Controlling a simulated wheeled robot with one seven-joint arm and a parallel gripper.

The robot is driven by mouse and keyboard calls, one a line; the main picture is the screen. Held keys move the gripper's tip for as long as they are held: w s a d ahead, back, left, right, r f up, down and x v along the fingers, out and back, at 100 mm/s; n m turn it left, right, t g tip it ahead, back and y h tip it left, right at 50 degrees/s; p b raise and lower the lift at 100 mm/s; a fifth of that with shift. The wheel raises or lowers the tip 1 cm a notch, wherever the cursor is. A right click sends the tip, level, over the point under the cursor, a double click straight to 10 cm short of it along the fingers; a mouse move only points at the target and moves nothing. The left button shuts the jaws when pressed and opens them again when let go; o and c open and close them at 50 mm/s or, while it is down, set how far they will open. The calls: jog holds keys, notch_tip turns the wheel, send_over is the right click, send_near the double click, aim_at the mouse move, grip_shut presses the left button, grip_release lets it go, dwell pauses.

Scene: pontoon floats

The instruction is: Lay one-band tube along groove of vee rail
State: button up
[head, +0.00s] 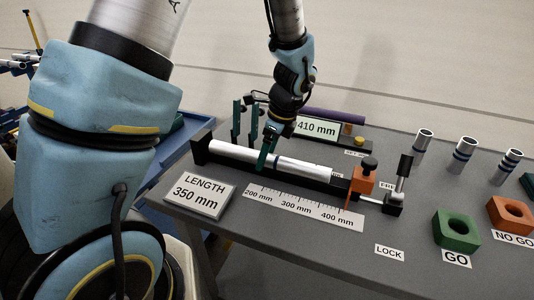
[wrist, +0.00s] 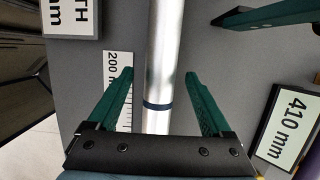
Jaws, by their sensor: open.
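A silver tube (head: 300,165) lies along the black vee rail (head: 222,161) in the head view, its left end near the rail's end block. In the wrist view the tube (wrist: 164,50) runs up the picture and shows one dark blue band. My gripper (head: 264,164) is low over the tube's left half. In the wrist view its open green fingers (wrist: 158,76) stand one on each side of the tube, with a gap on both sides. The groove under the tube is hidden.
An orange stop (head: 363,180) and a lever stand at the rail's right end. A ruler (head: 305,208) and a LENGTH 350 mm sign (head: 198,194) lie in front. Green uprights (head: 237,120) and a 410 mm display (head: 317,128) stand behind. Upright tubes (head: 464,154) and gauge blocks (head: 456,229) are right.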

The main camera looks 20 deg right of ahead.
jog(key=b+v, duration=0.2)
jog(key=v, duration=0.8)
jog(key=shift+r, duration=0.35)
jog(key=a+f+n+h, duration=0.1)
jog(key=a+f+n, duration=0.1)
jog(key=a+n, duration=1)
jog(key=s+a+f+n+h, duration=0.1)
jog(key=a+f+n, duration=0.1)
jog(key=a+n, duration=1.1)
jog(key=shift+a+h, duration=0.3)
jog(key=shift+a, duration=0.75)
